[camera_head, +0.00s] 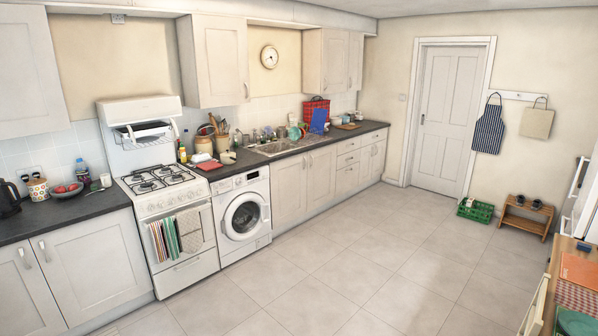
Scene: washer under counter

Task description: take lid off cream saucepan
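A small cream pot that looks like the saucepan (228,158) stands on the dark counter above the washing machine, left of the sink. It is small and far off at this distance. I cannot make out its lid clearly or tell how it sits. Neither my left gripper nor my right gripper is in view.
The washing machine (244,215) is under the counter, beside the white cooker (172,235) with striped towels on its front. A utensil crock (204,145) and bottles stand near the pot. The tiled floor (330,265) is clear; a table (550,318) edges in at lower right.

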